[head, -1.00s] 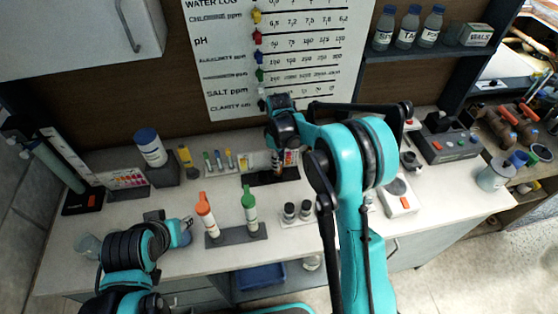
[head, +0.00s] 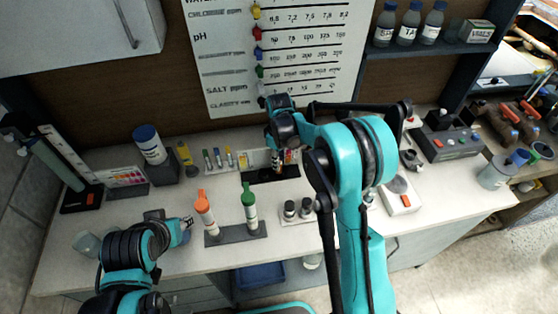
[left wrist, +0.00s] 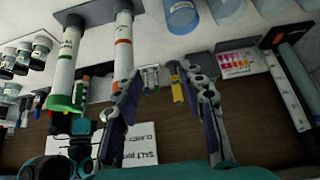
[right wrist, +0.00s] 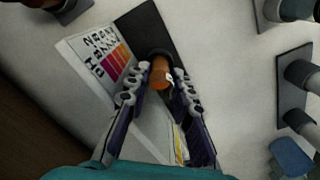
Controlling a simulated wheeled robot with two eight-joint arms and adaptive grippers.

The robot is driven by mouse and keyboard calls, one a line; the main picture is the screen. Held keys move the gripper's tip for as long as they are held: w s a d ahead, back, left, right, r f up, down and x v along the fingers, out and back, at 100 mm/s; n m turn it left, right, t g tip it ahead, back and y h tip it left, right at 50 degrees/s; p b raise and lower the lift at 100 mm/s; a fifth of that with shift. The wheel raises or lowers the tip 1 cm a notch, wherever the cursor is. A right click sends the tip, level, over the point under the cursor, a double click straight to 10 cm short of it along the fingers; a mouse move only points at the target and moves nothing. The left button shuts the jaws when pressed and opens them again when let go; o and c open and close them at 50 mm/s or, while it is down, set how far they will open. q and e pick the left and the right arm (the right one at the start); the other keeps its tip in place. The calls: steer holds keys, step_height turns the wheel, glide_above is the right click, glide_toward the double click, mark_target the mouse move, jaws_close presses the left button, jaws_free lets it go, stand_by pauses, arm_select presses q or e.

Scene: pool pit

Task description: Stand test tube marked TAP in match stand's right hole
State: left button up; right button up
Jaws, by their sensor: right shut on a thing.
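The match stand (head: 257,178) has a black base and a pale card with colour patches, at the middle back of the counter. It also shows in the right wrist view (right wrist: 140,27). My right gripper (head: 279,153) is shut on a test tube (right wrist: 160,75) with orange-brown contents, over the stand's base. The tube's far end meets a dark ring at the base; I cannot tell whether it is inside a hole. Its marking is not readable. My left gripper (left wrist: 165,88) is open and empty, at the counter's left front.
A grey rack (head: 236,236) with an orange-capped and a green-capped bottle stands front centre. A block with two dark-capped vials (head: 298,209) is to its right. Small coloured tubes (head: 217,157) stand left of the match stand. My right arm crosses the counter's middle.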

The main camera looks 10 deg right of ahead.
steer(key=shift+f, duration=0.15)
steer(key=o, duration=1)
steer(key=shift+o, duration=0.2)
steer(key=shift+r, duration=0.2)
steer(key=shift+r+p, duration=0.4)
steer(key=shift+r, duration=0.2)
step_height(320, 180, up, 5)
steer(key=p, duration=0.3)
steer(key=shift+r, duration=0.2)
